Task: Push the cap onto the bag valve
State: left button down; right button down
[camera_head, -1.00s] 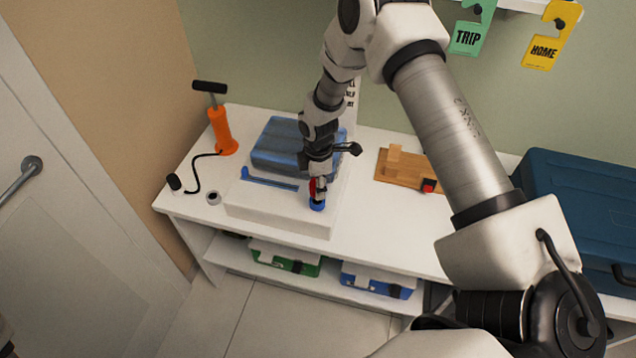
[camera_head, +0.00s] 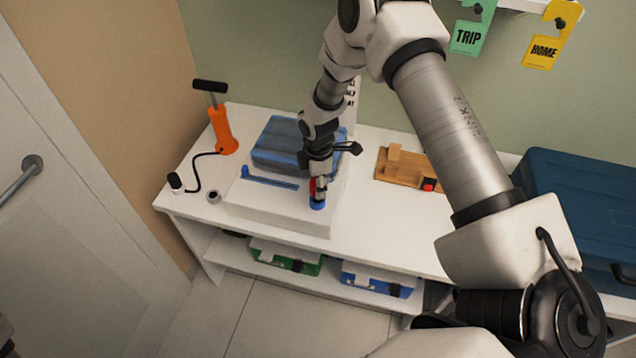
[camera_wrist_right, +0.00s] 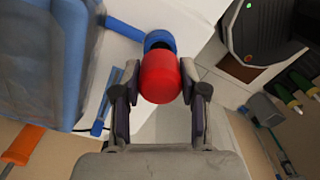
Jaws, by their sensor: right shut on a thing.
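My right gripper (camera_head: 317,192) is shut on a red cap (camera_wrist_right: 160,78), which sits between its two fingers in the wrist view. The red also shows in the head view (camera_head: 313,186). The blue round valve (camera_head: 317,204) is on the white bag (camera_head: 275,212), directly below the gripper. In the wrist view the valve (camera_wrist_right: 158,37) shows just beyond the cap, its dark opening partly covered by it. I cannot tell whether cap and valve touch. A blue folded bundle (camera_head: 275,142) lies on the bag's back part. My left gripper is not in view.
An orange hand pump (camera_head: 222,130) with a black hose stands at the left end of the white table. A blue strip (camera_head: 268,181) lies on the bag. A wooden block (camera_head: 400,168) and blue suitcase (camera_head: 580,205) are to the right.

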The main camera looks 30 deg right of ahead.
jog(key=shift+f+b, duration=1.1)
jog(key=shift+f, duration=0.4)
jog(key=c, duration=0.5)
grip_release()
jog(key=shift+c, duration=0.2)
jog(key=shift+r, duration=0.1)
notch_tip(320, 180, up, 12)
jog(key=shift+f, duration=0.1)
